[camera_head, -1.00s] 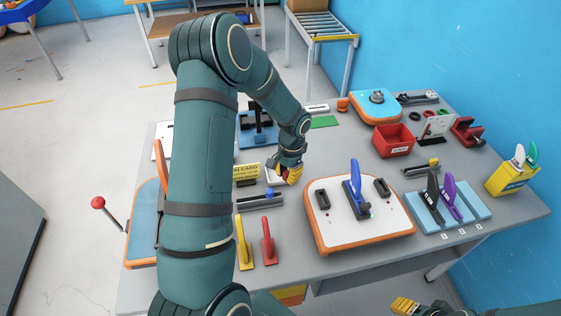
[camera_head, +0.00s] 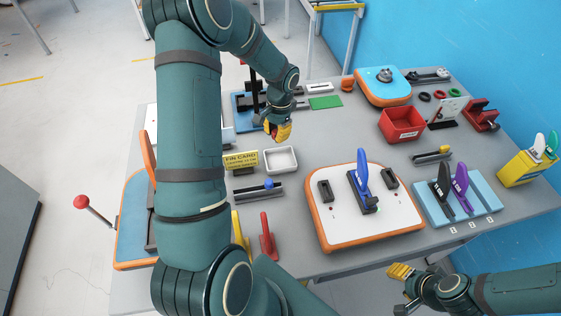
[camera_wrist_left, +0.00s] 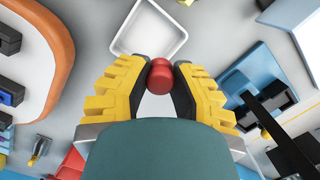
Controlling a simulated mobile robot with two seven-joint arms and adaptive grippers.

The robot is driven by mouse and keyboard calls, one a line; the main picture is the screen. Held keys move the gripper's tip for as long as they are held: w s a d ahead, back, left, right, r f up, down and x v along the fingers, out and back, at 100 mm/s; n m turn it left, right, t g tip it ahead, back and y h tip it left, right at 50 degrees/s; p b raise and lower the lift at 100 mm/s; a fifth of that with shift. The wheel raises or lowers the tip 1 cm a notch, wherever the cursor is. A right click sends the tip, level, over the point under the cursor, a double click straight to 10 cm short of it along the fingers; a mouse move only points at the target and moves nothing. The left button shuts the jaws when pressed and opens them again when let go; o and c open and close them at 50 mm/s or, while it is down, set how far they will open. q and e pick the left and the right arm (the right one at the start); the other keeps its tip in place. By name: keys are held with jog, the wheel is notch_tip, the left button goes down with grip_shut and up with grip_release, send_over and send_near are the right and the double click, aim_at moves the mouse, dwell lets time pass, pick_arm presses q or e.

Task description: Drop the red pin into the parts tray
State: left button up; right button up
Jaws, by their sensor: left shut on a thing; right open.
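My left gripper (camera_head: 279,130) is shut on a red pin (camera_wrist_left: 160,76), which shows clearly between its yellow fingers (camera_wrist_left: 172,70) in the left wrist view. The small white open tray (camera_head: 296,163) lies on the table, just nearer to the head camera than this gripper. It also shows in the left wrist view (camera_wrist_left: 117,48), beyond the fingertips, and looks empty. The pin appears over the tray's edge there; its height above the table is hard to judge. My right gripper (camera_head: 401,274) is open and empty, by the table's front edge.
A yellow pin card (camera_head: 240,161) stands left of the tray. A blue stand (camera_head: 243,116) is close beside my left gripper. A red bin (camera_head: 403,125) stands to the right, and a white-and-orange board (camera_head: 345,232) in front. Bare table lies right of the tray.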

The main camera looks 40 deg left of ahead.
aim_at(276, 142)
pick_arm(q)
notch_tip(276, 142, down, 4)
jog(key=shift+f+b, duration=0.1)
jog(key=shift+b, duration=1.05)
jog(key=o, duration=0.9)
jog(key=shift+c, duration=0.2)
jog(key=shift+r, duration=0.2)
notch_tip(276, 142, up, 12)
jog(key=w, duration=0.1)
jog(key=shift+w+f, duration=0.15)
jog(key=shift+w, duration=0.1)
jog(key=shift+d, duration=0.1)
